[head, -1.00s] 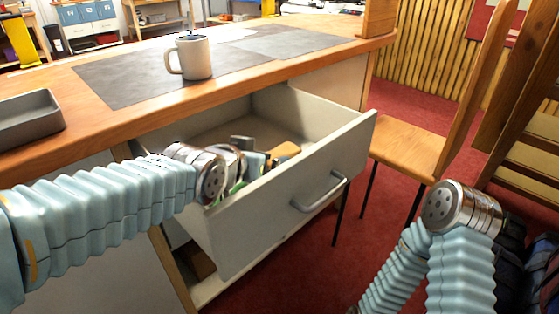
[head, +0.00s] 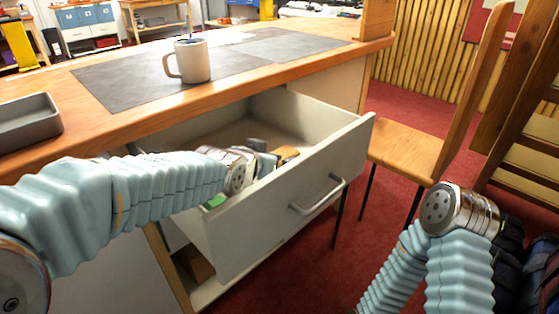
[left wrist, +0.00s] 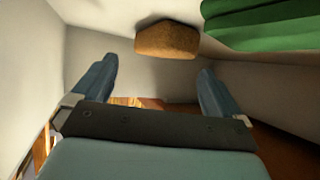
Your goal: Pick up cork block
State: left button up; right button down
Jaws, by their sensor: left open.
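The cork block (left wrist: 167,40), brown and speckled, lies inside the drawer. In the left wrist view it is ahead of my fingers, near the top of the picture and apart from them. My left gripper (left wrist: 157,75) is open and empty, with a blue-grey finger on each side. In the head view my left gripper (head: 263,160) is down inside the open drawer, partly hidden by my wrist. A tan piece (head: 286,153) shows beside it there; I cannot tell whether it is the cork block. My right gripper is out of view.
A green object (left wrist: 265,25) lies right of the cork block in the left wrist view. The drawer's front (head: 290,200) and walls enclose my left gripper. The benchtop above holds a mug (head: 192,62) and a grey tray (head: 28,122). A wooden chair (head: 410,150) stands at right.

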pick_arm(q)
jog(key=shift+w+f, duration=0.1)
jog(key=shift+w, duration=0.2)
jog(key=b+x, duration=0.3)
jog(key=x, duration=0.1)
jog(key=shift+w+a+f, duration=0.15)
jog(key=shift+w, duration=0.2)
jog(key=c, duration=1.2)
